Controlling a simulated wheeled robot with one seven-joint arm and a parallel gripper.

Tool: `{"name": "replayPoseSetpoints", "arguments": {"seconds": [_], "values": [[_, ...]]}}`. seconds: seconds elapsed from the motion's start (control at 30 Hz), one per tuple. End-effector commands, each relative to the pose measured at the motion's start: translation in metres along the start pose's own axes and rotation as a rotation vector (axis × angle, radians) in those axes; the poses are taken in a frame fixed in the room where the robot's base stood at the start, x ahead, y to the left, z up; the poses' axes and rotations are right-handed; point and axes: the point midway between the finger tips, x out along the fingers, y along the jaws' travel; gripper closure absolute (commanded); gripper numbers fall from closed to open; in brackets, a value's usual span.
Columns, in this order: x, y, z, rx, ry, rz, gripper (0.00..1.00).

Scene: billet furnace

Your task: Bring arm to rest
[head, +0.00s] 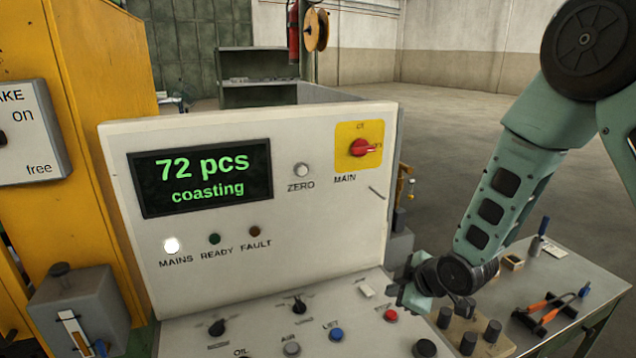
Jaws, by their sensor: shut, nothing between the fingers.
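My arm, pale green with dark joints, comes down from the upper right in the head view. My gripper (410,295) is at its lower end, by the right edge of the sloping control desk (262,336), near the red button (390,315). It is shut and empty. Whether it touches the desk I cannot tell. The upright panel (330,225) behind carries a display (201,179) reading "72 pcs coasting". The MAINS lamp (172,245) is lit white; the READY and FAULT lamps look dark. The red MAIN switch (362,148) sits on a yellow plate.
A grey side table (590,268) stands at the right, under and beside my forearm. It holds orange-handled tongs (545,308) and several dark cylinders on a wooden block. A yellow machine frame (85,150) stands at the left. The floor (455,145) behind is open.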

Motion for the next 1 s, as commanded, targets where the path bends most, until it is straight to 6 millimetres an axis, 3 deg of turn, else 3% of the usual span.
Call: {"name": "replayPoseSetpoints", "arguments": {"seconds": [0.1, 0.27, 0.4, 0.6, 0.77, 1.0], "values": [[-0.026, -0.033, -0.026, 0.103, -0.076, -0.071, 1.00], [-0.079, -0.094, -0.045, 0.264, -0.223, -0.179, 1.00], [-0.132, -0.152, -0.046, 0.384, -0.368, -0.255, 1.00], [-0.193, -0.213, -0.033, 0.495, -0.541, -0.313, 1.00], [-0.214, -0.232, -0.025, 0.529, -0.608, -0.327, 1.00], [-0.217, -0.234, -0.025, 0.534, -0.617, -0.329, 1.00]]}}
